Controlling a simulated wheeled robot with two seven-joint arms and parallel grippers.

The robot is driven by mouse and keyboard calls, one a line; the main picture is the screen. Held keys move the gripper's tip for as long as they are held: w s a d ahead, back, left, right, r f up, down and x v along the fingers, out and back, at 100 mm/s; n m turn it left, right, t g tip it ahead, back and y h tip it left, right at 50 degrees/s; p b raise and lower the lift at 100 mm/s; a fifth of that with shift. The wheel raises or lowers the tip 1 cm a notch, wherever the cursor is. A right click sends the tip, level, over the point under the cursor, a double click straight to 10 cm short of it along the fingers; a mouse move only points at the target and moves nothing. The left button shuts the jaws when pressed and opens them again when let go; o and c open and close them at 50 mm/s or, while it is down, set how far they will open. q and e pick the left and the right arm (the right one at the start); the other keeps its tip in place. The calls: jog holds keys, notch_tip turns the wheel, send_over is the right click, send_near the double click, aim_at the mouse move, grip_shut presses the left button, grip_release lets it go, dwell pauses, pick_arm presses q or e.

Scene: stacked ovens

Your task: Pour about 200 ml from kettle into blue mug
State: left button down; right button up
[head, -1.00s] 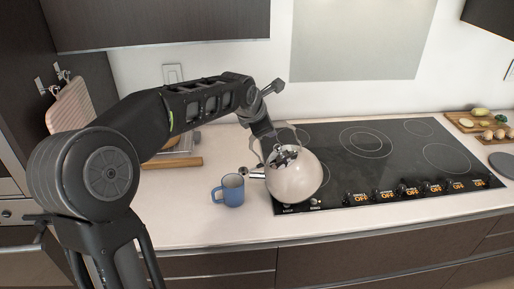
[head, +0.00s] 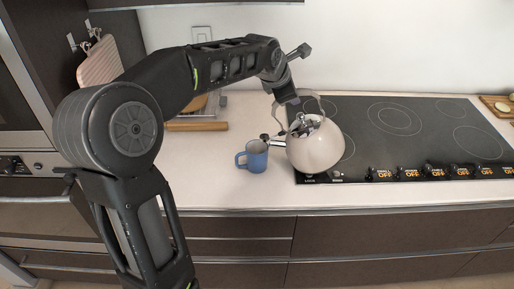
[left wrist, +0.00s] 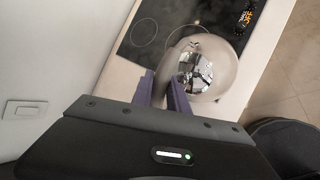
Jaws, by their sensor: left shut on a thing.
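The blue mug (head: 256,157) stands upright on the white counter, left of the cooktop, with its handle to the left. The cream kettle (head: 316,147) is at the cooktop's left front edge, its short spout pointing left towards the mug. The spout tip is close to the mug's rim, and no liquid is visible. I cannot tell whether the kettle rests on the cooktop or is slightly raised. My left gripper (head: 297,108) is shut on the kettle's handle from above. The left wrist view shows the kettle (left wrist: 212,68) just past the two fingers (left wrist: 163,92). My right gripper is not in view.
The black cooktop (head: 420,122) has several knobs along its front. A wooden board (head: 196,126) lies on the counter behind the mug. Another board with food (head: 497,104) is at the right. The counter in front of the mug (head: 225,190) is clear.

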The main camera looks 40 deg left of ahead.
pick_arm(q)
jog(key=shift+s+a+r+b, duration=0.2)
jog(key=shift+s+a, duration=0.15)
jog(key=shift+a, duration=0.1)
jog(key=shift+s+a+r+b, duration=0.15)
jog(key=shift+s+a+r, duration=0.05)
jog(key=shift+s+a, duration=0.2)
jog(key=shift+a, duration=0.15)
dwell(0.3)
jog(key=shift+s+a+r+t+b, duration=0.15)
jog(key=shift+s+a+t+b, duration=0.1)
jog(key=shift+a+t+b, duration=0.1)
jog(key=shift+s+a+r+h+b, duration=0.2)
jog(key=shift+a+r+h+b, duration=0.1)
jog(key=shift+h+b, duration=0.1)
dwell(1.1)
jog(key=shift+s+a+r, duration=0.1)
jog(key=shift+r, duration=0.1)
jog(key=shift+s+a+r+n+t+b, duration=0.2)
jog(key=shift+n+t+b, duration=0.1)
jog(key=shift+t+b, duration=0.1)
dwell(0.6)
jog(key=shift+a, duration=0.1)
dwell(0.5)
jog(key=shift+s+a+r+h+b, duration=0.15)
jog(key=shift+r+h+b, duration=0.05)
jog(key=shift+h+b, duration=0.1)
dwell(1.2)
